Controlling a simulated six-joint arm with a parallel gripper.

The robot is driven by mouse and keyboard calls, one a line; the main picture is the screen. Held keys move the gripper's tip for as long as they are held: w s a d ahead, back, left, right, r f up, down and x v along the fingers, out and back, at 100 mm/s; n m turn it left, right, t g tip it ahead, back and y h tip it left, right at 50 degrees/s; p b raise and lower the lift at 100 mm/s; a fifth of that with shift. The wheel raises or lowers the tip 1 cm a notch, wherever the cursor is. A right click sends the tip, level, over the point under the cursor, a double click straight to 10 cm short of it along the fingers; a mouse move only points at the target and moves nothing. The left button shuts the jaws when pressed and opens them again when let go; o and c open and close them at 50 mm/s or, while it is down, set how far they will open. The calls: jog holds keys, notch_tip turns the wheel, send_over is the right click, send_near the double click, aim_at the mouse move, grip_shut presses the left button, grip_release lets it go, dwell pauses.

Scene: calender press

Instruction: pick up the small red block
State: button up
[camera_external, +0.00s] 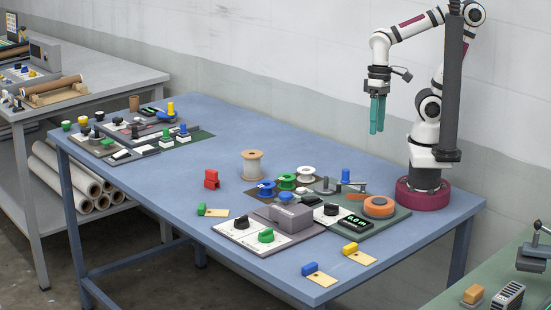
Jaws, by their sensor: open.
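A small red block (211,179) sits on the blue table (320,150), left of the middle. It looks notched or stepped in outline, and it stands clear of the things around it. My gripper (376,130) has teal fingers that point down. It is empty and hangs above the back right part of the table, well to the right of the red block and higher than it. The fingers look close together from this side, but they are open.
A tan spool (252,164) stands just right of the red block. Panels with knobs, a grey box (285,217) and an orange disc (379,206) fill the front right. More panels (150,128) lie at the far left. The table's middle back is clear.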

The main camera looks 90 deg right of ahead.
aim_at(206, 174)
jog(key=w+a+f+t+h, duration=0.1)
jog(key=w+f+t, duration=0.15)
jog(key=w, duration=0.75)
jog(key=w+a+f+t, duration=0.1)
jog(key=w+f+t, duration=0.15)
jog(key=w, duration=0.85)
jog(key=w+a+f+t+h, duration=0.1)
jog(key=w+f+t, duration=0.15)
jog(key=w, duration=0.75)
jog(key=w+d+f+t+h, duration=0.1)
jog(key=w+d+f+h, duration=0.1)
jog(key=w+d+f, duration=0.1)
jog(key=w+d+f+m+t+h, duration=0.1)
jog(key=w+d+f+h, duration=0.2)
jog(key=w+d, duration=0.1)
jog(key=w+d+f+t+h, duration=0.1)
jog(key=w+d+f+h, duration=0.1)
jog(key=w+d+f, duration=0.1)
jog(key=shift+w+d+f+t+h, duration=0.2)
jog(key=shift+w+f, duration=0.1)
jog(key=shift+w, duration=0.35)
jog(key=shift+w+d+f+t+h, duration=0.1)
jog(key=shift+w+d+f, duration=0.15)
jog(key=shift+w, duration=0.35)
jog(key=x, duration=0.6)
jog(key=shift+w+a+f, duration=0.1)
jog(key=shift+a+f, duration=0.2)
jog(key=shift+f, duration=0.15)
grip_shut()
